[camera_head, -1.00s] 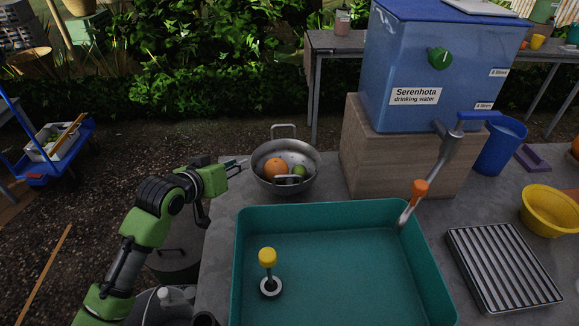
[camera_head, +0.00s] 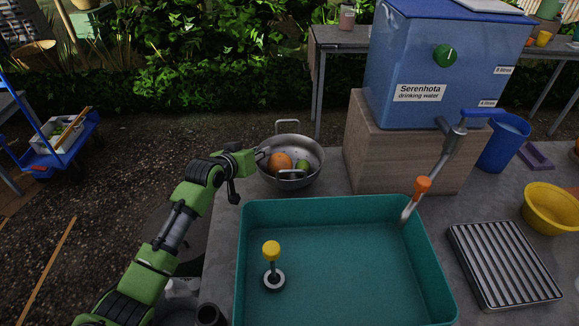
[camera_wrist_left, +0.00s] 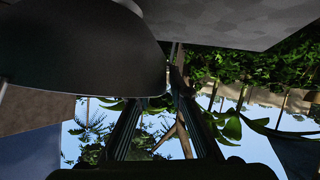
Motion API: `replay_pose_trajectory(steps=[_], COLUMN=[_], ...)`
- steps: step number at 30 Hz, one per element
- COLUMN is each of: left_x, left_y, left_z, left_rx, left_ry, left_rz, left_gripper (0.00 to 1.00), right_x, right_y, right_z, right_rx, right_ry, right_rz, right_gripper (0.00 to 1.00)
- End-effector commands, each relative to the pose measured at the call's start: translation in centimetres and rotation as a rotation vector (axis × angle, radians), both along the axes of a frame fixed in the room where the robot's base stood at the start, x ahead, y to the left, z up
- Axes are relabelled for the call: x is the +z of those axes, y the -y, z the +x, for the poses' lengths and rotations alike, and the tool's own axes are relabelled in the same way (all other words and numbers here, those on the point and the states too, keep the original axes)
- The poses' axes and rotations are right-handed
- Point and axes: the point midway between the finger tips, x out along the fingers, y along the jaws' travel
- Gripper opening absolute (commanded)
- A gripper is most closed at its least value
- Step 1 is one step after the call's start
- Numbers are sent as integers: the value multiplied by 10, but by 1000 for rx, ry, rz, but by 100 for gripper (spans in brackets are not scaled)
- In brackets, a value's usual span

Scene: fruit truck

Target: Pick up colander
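The colander (camera_head: 310,176) is a grey metal bowl with two loop handles. It stands on the counter left of the wooden block and holds an orange fruit (camera_head: 281,162) and a green fruit (camera_head: 302,167). My left gripper (camera_head: 263,154) is at its left rim; I cannot tell whether it touches. In the left wrist view the bowl (camera_wrist_left: 75,50) fills the upper left as a dark curve. The two fingers (camera_wrist_left: 160,115) stand apart below and beside it, with no bowl wall seen between them. My right gripper is out of view.
A teal basin (camera_head: 340,206) with a yellow-topped plug is in front of the colander. A wooden block (camera_head: 400,155) carries a blue water tank (camera_head: 430,60) with a tap. A metal rack (camera_head: 503,262) and yellow bowl (camera_head: 552,207) are at the right.

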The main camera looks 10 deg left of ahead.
Motion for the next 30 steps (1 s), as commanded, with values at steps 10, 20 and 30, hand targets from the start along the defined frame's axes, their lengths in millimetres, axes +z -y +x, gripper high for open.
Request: replay_pose_trajectory(steps=[10,20,30], left_x=[-4,-4,-4], left_y=[2,2,1], left_z=[6,6,6], left_rx=[0,-1,0], left_ry=[0,-1,-1], left_rz=[1,3,5], left_gripper=[18,0,0], right_x=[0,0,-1], right_y=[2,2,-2], right_z=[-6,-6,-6], right_rx=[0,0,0], right_ry=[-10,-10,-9], right_rz=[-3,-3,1], right_gripper=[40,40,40])
